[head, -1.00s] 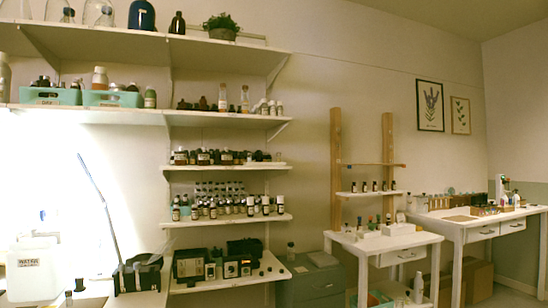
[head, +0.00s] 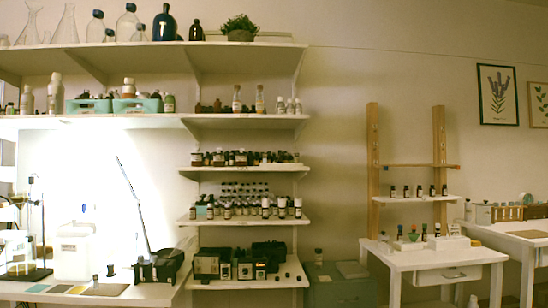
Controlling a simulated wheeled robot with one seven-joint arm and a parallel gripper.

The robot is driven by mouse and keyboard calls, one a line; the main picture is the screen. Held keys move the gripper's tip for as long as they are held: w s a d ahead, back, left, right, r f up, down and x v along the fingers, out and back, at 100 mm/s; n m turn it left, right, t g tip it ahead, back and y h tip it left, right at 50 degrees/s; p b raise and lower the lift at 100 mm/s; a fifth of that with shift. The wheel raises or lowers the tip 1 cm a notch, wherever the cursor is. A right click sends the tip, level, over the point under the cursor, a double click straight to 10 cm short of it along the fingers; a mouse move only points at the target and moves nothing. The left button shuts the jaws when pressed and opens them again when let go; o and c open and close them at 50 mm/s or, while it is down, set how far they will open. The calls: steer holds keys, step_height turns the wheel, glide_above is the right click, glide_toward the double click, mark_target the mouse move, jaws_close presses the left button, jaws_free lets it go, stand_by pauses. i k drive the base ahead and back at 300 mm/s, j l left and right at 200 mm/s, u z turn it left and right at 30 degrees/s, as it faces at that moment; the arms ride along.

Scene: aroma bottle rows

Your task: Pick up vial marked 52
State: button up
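No label 52 can be read at this distance, so I cannot tell which vial is the marked one. Small dark vials (head: 418,191) stand in a row on the small white shelf between wooden posts at right. Many more small bottles (head: 250,208) with light labels stand in rows on a lower wall shelf, and dark bottles (head: 240,158) stand on the shelf above. My gripper is not in view.
A white side table (head: 440,262) stands below the small shelf. A grey cabinet (head: 340,288) is left of it. A bright worktable (head: 110,292) at left holds a white container (head: 74,252) and a lamp. Another white table (head: 520,240) is at far right.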

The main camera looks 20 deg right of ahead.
mark_target(95, 277)
steer(key=i+j, duration=0.1)
steer(key=j, duration=1.4)
steer(key=i+j, duration=0.1)
steer(key=j, duration=1.35)
steer(key=i, duration=0.7)
steer(key=z, duration=0.45)
steer(key=j+z, duration=0.15)
steer(key=z, duration=0.35)
steer(key=k+z, duration=0.1)
steer(key=z, duration=0.35)
